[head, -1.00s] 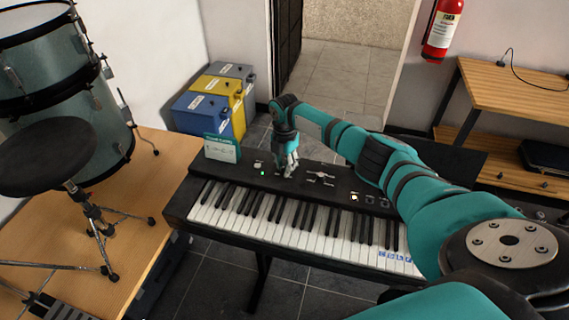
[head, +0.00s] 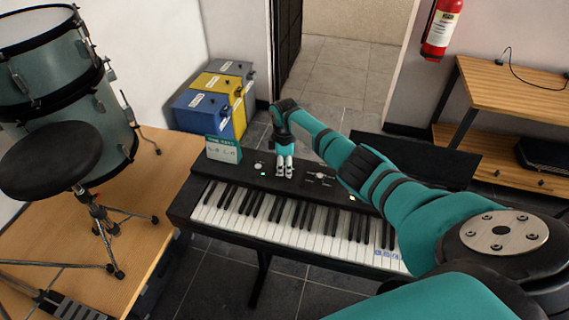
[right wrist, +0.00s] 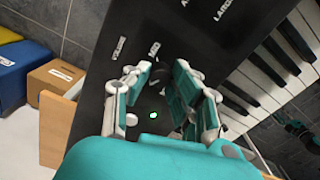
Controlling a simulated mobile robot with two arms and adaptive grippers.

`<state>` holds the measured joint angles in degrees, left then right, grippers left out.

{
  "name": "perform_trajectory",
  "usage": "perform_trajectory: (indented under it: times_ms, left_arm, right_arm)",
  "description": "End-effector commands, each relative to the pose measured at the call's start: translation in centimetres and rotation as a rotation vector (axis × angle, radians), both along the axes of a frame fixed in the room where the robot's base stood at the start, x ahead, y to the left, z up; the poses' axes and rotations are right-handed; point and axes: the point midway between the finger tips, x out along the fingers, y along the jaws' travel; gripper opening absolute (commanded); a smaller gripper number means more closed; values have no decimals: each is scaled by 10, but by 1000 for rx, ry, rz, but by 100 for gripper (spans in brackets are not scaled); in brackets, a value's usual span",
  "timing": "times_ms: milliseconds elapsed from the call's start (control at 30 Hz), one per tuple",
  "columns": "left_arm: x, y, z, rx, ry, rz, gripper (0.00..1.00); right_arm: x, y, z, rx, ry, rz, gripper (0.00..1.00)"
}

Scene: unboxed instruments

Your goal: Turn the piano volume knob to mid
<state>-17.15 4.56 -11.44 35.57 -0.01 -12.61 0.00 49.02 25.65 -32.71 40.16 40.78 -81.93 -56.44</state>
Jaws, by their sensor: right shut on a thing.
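The piano (head: 240,220) is a black keyboard with a dark control panel along its back. My right gripper (head: 284,172) reaches down onto this panel, near its left end. In the right wrist view, the right gripper (right wrist: 163,92) has its fingers on both sides of a dark round volume knob (right wrist: 160,72) and is shut on it. Labels reading VOLUME and MID show beside the knob. The knob's pointer cannot be made out, and the fingers hide it in the head view. My left gripper is not in view.
A white button (head: 258,165) and a green light (head: 263,173) are left of the gripper. A drum (head: 70,100) and a stool (head: 50,160) stand at the left.

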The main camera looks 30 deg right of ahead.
Motion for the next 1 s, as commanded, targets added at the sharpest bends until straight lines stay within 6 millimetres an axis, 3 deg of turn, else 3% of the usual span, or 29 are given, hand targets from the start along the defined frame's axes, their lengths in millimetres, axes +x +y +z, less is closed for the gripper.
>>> perform_trajectory:
  times_ms: [1000]
  left_arm:
    - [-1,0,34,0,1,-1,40]
  right_arm:
    - [1,0,3,1,-3,-966,0]
